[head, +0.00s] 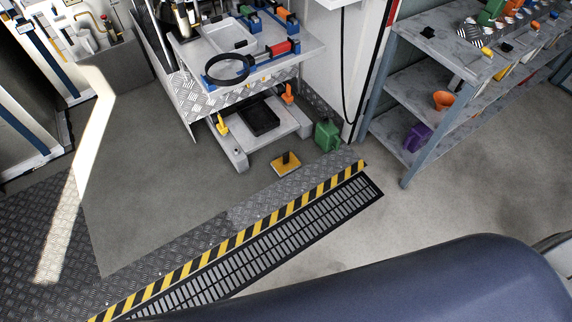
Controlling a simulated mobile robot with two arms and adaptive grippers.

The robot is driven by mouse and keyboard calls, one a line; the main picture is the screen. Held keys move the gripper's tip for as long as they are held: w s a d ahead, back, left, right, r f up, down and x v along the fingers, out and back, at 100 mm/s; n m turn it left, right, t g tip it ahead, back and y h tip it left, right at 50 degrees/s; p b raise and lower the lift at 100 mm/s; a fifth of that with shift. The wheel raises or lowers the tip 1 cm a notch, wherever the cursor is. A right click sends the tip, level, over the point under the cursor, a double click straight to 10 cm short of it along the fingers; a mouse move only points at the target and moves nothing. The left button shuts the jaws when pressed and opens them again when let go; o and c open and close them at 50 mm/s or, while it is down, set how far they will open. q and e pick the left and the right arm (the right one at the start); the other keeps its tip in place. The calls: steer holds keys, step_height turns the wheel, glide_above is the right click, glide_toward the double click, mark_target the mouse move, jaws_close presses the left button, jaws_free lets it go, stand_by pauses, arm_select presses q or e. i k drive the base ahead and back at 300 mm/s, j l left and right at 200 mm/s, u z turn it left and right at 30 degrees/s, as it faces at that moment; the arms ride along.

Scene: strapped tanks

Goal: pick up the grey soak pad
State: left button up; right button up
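I cannot make out a grey soak pad for certain. A flat light grey square (230,36) lies on the top of the metal bench at the upper middle; I cannot tell whether it is the pad or a tray. Neither of my grippers is in view.
The metal bench (195,76) holds a black ring (210,76) and clamps. A black tray (260,118) lies beneath. A green can (327,136) and yellow block (286,167) stand on the floor. Shelves (380,86) stand right. A dark blue rounded surface (400,285) fills the bottom.

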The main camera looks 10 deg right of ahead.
mark_target(284, 166)
steer(key=i+l+u, duration=0.1)
steer(key=l+u, duration=0.2)
steer(key=i+l+u, duration=0.15)
steer(key=u, duration=0.2)
steer(key=l+u, duration=0.3)
steer(key=l, duration=0.05)
